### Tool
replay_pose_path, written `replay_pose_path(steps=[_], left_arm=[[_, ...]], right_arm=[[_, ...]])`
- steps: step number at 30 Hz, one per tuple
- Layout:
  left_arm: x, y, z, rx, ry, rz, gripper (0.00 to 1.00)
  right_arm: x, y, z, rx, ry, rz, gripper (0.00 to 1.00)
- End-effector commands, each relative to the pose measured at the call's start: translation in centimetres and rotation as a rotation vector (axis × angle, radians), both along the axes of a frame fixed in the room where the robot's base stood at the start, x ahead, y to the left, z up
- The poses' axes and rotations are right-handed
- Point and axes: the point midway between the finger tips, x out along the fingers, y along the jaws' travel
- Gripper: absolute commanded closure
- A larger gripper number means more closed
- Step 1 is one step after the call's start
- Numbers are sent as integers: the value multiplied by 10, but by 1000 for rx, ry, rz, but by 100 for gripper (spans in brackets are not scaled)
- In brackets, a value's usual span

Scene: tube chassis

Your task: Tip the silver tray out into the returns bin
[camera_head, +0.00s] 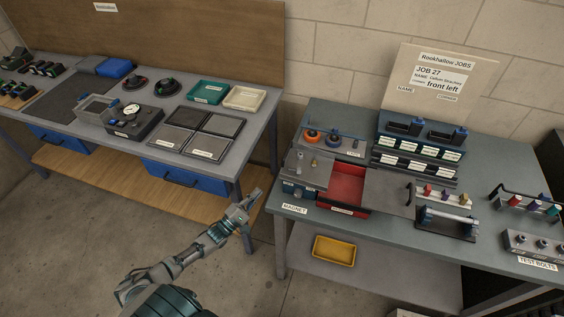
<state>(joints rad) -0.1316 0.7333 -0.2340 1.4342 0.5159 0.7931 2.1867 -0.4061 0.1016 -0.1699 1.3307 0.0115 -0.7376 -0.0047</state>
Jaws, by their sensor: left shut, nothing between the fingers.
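A grey metallic tray (308,169) with a few small pieces on it sits at the left end of the right-hand bench; it looks like the silver tray. Right beside it is an open red bin (346,184) with a label on its front, too small to read surely; it may be the returns bin. My left gripper (254,195) is shut and empty, in front of the gap between the benches, to the left of the tray and apart from it. My right gripper is out of view.
A flat grey plate (388,193) lies right of the red bin. Orange and blue round pieces (322,136), racks (418,150) and a roller stand (446,220) fill the bench. A yellow tray (334,250) is on the lower shelf. The left bench (235,150) holds several trays.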

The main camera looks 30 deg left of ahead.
Motion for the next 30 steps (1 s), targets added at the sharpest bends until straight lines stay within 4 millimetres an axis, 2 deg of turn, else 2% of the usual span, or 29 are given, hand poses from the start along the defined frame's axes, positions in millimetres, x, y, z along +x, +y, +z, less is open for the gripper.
replay_pose_path(steps=[1,3,6,10,14,24,30], left_arm=[[0,-1,19,-91,-47,-64,100],[-1,-2,44,-199,-92,-140,100],[-3,-4,64,-282,-125,-203,100],[4,-6,76,-308,-136,-222,100],[20,-13,88,-305,-136,-220,100],[77,-35,127,-302,-136,-219,100],[80,-51,147,-306,-132,-219,100]], right_arm=[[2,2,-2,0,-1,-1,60],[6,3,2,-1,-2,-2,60],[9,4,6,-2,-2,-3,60],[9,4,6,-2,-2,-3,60],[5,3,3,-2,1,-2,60],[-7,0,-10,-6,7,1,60],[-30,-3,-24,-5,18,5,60]])
